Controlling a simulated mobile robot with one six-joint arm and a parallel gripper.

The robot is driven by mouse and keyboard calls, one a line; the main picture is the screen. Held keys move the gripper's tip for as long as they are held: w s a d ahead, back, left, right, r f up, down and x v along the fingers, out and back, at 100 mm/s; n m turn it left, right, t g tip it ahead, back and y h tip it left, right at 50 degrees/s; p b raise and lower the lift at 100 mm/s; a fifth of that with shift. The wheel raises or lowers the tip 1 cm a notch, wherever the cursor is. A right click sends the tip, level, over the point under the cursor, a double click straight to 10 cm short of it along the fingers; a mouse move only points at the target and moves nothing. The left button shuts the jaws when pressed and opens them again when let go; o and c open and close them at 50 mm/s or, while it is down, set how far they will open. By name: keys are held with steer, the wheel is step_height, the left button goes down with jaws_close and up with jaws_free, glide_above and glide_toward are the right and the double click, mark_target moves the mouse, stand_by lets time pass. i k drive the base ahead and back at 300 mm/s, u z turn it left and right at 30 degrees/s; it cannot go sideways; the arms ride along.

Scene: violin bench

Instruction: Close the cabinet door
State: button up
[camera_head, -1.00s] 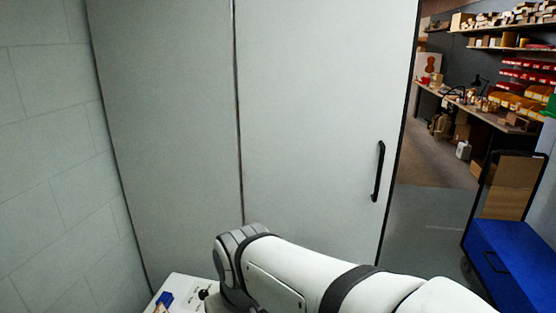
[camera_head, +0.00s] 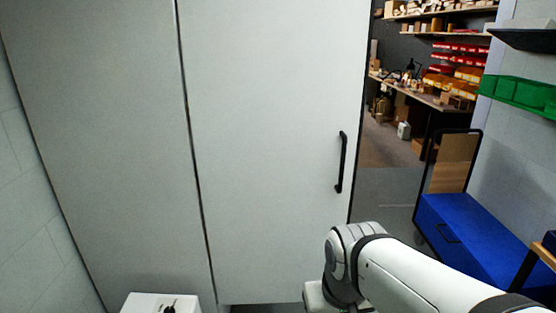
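The cabinet door (camera_head: 275,150) is a tall, flat white panel in the middle of the head view. It has a black vertical bar handle (camera_head: 342,162) near its right edge. A dark seam on its left parts it from another white panel (camera_head: 105,140). I cannot tell surely from this view how far the door stands open. My white arm is at the bottom right, in front of and below the handle. My gripper is outside the picture, so its fingers are hidden. No contact between my arm and the handle shows.
A blue cart (camera_head: 478,235) with a black frame stands right of the door. Green bins (camera_head: 520,92) hang on the right wall. A workbench (camera_head: 435,98) and loaded shelves stand behind. Grey floor (camera_head: 385,195) lies open between the door and the cart.

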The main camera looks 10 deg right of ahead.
mark_target(276, 89)
steer(key=z, duration=0.05)
steer(key=k, duration=0.6)
steer(key=u, duration=0.2)
steer(key=i, duration=1.45)
steer(key=z, duration=0.5)
